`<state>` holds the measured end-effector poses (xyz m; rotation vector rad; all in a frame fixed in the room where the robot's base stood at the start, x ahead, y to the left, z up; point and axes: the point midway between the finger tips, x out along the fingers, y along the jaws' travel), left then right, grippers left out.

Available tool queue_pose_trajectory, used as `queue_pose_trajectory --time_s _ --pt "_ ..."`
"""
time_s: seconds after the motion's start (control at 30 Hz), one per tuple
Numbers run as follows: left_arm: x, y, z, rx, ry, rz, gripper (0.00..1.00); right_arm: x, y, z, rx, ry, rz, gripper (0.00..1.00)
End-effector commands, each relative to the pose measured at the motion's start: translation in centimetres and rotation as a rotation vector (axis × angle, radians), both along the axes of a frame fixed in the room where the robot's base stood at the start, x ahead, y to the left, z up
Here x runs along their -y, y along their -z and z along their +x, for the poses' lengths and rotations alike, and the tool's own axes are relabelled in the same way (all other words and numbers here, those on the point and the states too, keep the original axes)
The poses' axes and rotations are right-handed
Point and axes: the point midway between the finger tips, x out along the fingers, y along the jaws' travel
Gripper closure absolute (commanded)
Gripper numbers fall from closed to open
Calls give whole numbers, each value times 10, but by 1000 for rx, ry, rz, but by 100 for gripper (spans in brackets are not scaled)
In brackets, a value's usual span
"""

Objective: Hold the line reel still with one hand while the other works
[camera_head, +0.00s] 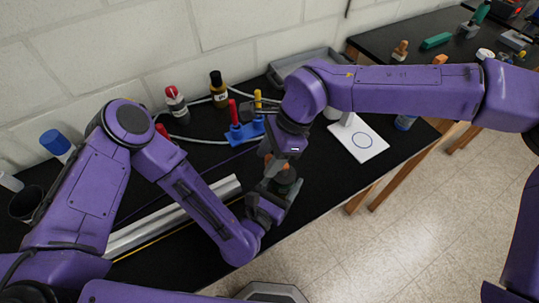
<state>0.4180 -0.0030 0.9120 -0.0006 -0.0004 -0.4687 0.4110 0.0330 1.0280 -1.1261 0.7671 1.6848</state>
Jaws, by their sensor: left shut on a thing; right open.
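The line reel (285,181) is a small dark round thing with a bit of orange, near the front edge of the black table. My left gripper (272,199) is shut on it from the near side. My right gripper (277,158) points down just above the reel, open, with its fingers partly hidden by its own wrist. I cannot tell whether it touches the reel. Much of the reel is hidden by the two grippers. A silver aluminium extrusion (160,225) lies on the table to the left, partly behind my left arm.
A blue holder (243,131) with red and yellow tools stands behind the reel. Red-capped (177,105) and dark (218,89) bottles stand along the wall. A grey tray (303,62) is at the back. A white board with a blue ring (357,138) lies right. The floor (410,220) is clear.

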Motion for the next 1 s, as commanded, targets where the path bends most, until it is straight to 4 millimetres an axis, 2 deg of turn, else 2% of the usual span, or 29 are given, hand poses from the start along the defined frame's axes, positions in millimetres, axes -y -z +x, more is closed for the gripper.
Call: queue_pose_trajectory --time_s 0.17,0.2,0.33,1.0 --pt "0 1 0 -1 0 0 69 0 1 0 0 0 0 53" --pt "0 0 0 -1 0 0 69 0 1 0 0 0 0 56" --pt "0 1 0 -1 0 0 69 0 0 0 0 0 0 98" --pt "0 1 0 -2 -1 1 69 0 0 1 1 16 -1 100"
